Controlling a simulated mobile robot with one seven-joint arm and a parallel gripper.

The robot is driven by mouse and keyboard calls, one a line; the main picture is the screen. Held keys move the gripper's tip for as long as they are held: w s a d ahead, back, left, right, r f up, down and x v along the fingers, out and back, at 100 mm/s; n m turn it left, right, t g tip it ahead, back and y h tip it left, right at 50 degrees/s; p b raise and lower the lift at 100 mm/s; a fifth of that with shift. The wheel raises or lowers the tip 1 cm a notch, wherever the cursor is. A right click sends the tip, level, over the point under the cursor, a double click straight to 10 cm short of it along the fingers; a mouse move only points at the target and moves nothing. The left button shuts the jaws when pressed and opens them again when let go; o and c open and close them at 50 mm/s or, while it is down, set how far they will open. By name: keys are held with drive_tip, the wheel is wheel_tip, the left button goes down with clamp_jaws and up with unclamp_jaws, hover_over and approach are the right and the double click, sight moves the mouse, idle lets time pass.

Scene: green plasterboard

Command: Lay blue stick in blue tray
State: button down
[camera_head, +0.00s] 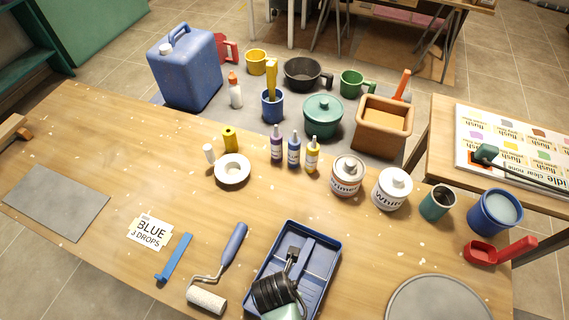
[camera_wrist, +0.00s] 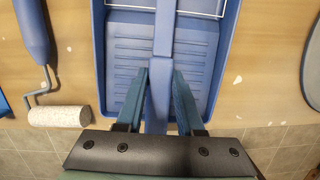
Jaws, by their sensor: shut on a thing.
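The blue tray (camera_head: 333,265) lies on the near middle of the wooden table; its ribbed floor and rim (camera_wrist: 99,60) fill the middle of the wrist view. My gripper (camera_head: 291,252) is over the tray. In the wrist view its fingers (camera_wrist: 161,80) are closed on both sides of a long blue stick (camera_wrist: 165,28). In the head view the stick (camera_head: 303,258) is partly hidden by my gripper. I cannot tell whether it touches the tray floor.
A paint roller (camera_head: 207,298) lies left of the tray, and another blue tool (camera_head: 174,258) lies beyond it by the card reading BLUE (camera_head: 150,232). A round grey plate (camera_head: 437,300) lies to the right. Cans (camera_head: 347,175), bottles and a white dish (camera_head: 232,170) stand behind.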

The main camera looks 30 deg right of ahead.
drive_tip(key=shift+f, duration=0.1)
drive_tip(key=shift+c, duration=2.3)
unclamp_jaws()
wheel_tip(320, 180, up, 10)
drive_tip(key=p, duration=1)
